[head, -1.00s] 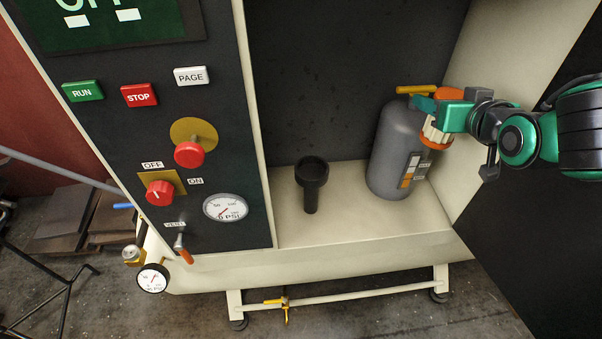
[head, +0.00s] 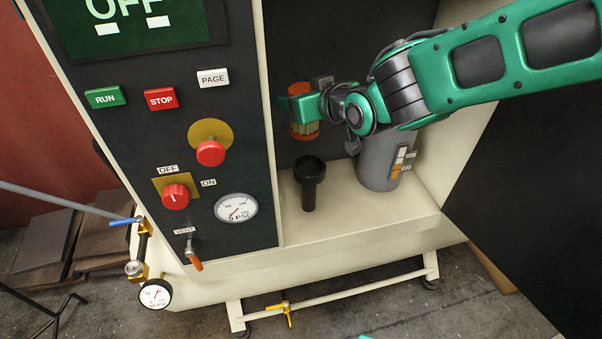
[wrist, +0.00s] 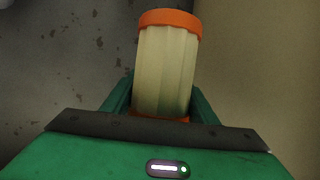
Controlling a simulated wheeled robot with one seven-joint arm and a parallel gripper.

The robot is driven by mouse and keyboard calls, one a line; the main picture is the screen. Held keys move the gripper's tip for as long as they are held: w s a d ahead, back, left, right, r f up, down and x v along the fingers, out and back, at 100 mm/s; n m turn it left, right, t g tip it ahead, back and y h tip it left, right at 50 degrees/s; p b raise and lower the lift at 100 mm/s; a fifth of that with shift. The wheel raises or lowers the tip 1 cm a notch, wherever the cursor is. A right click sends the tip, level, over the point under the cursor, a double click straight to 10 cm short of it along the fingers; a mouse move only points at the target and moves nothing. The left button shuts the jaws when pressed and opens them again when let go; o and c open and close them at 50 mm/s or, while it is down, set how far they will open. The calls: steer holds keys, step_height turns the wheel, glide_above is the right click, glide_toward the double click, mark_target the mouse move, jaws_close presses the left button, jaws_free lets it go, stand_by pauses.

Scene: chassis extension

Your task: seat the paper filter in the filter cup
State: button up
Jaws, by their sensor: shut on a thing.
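The paper filter (head: 304,118) is a cream pleated cylinder with orange end caps. My gripper (head: 300,108) is shut on it and holds it upright in the head view, up inside the cabinet. In the wrist view the filter (wrist: 167,65) stands out between the green fingers (wrist: 160,95), its lower end hidden by the gripper body. The filter cup (head: 310,170) is a black open-topped cup with a narrow stem, standing on the cabinet's cream floor. The filter is above the cup and apart from it; the exact alignment I cannot tell.
A grey tank (head: 377,165) stands right of the cup, partly hidden behind my arm. The control panel (head: 170,130) with buttons, knobs and a gauge borders the left side. The cream cabinet floor (head: 345,218) in front of the cup is clear.

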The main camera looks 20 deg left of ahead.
steer(key=shift+a, duration=0.1)
steer(key=shift+w+d+f+n+g+y, duration=0.1)
steer(key=shift+d+f+n+g, duration=0.15)
steer(key=shift+f, duration=0.25)
steer(key=shift+w+d+f+n+g+y, duration=0.1)
steer(key=shift+d+f+n+g, duration=0.1)
steer(key=shift+f, duration=0.3)
steer(key=shift+d+f+n+g+y, duration=0.15)
steer(key=shift+f+g, duration=0.1)
steer(key=shift+f, duration=0.25)
step_height(320, 180, down, 7)
step_height(320, 180, down, 3)
steer(key=shift+s+d+r, duration=0.1)
steer(key=c, duration=0.3)
steer(key=shift+f, duration=0.2)
steer(key=c, duration=0.3)
steer(key=o, duration=1.5)
steer(key=shift+d+f, duration=0.1)
steer(key=shift+o, duration=1.1)
steer(key=shift+r, duration=0.2)
